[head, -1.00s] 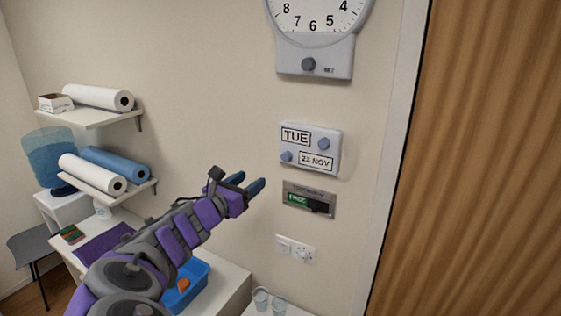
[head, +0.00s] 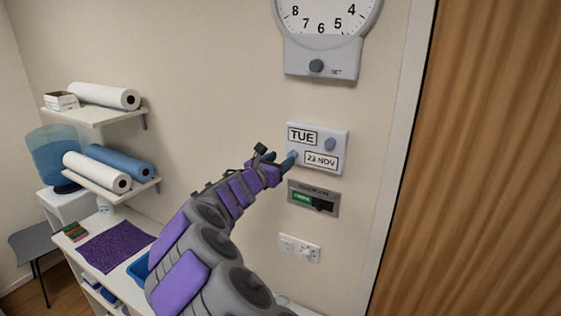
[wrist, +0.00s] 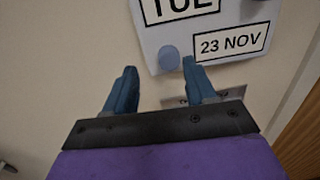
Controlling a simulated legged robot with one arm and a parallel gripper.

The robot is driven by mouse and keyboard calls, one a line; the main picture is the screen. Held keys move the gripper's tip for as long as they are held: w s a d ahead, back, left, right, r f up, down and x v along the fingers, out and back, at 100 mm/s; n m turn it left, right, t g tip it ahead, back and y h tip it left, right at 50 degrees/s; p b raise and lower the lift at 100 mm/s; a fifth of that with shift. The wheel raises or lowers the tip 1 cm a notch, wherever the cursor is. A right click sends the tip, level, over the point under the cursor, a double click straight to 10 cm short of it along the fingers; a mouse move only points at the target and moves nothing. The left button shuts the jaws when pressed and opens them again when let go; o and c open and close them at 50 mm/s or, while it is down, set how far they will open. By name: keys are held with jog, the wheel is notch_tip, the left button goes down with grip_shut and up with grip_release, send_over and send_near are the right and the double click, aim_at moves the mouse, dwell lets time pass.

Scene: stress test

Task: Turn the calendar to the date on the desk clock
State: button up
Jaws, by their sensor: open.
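The calendar (head: 342,160) is a white block on the wall reading TUE above and 23 NOV below. It has a blue-grey knob (head: 330,144) at right of TUE and another knob (head: 293,155) at left of the date. My gripper (head: 283,157) is open in front of the lower left knob. In the wrist view that knob (wrist: 169,59) appears between and beyond the fingertips, nearer the right one; contact cannot be told. A wall clock (head: 322,62) hangs above, its top cut off; its small lower label is too small to read. No desk clock is in view.
A sliding sign (head: 313,199) and a socket plate (head: 300,248) are on the wall below the calendar. A wooden door (head: 480,160) is at right. Shelves with rolls (head: 105,95) and a counter with a purple mat (head: 115,247) are at left.

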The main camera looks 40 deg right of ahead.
jog(key=d, duration=0.4)
jog(key=shift+d+f, duration=0.1)
jog(key=shift+f, duration=0.25)
jog(key=shift+c, duration=0.4)
jog(key=shift+s, duration=0.1)
jog(key=shift+c, duration=1.6)
jog(key=shift+a, duration=0.6)
jog(key=shift+c, duration=1.4)
jog(key=shift+a+r, duration=0.1)
jog(key=shift+r, duration=0.05)
grip_shut()
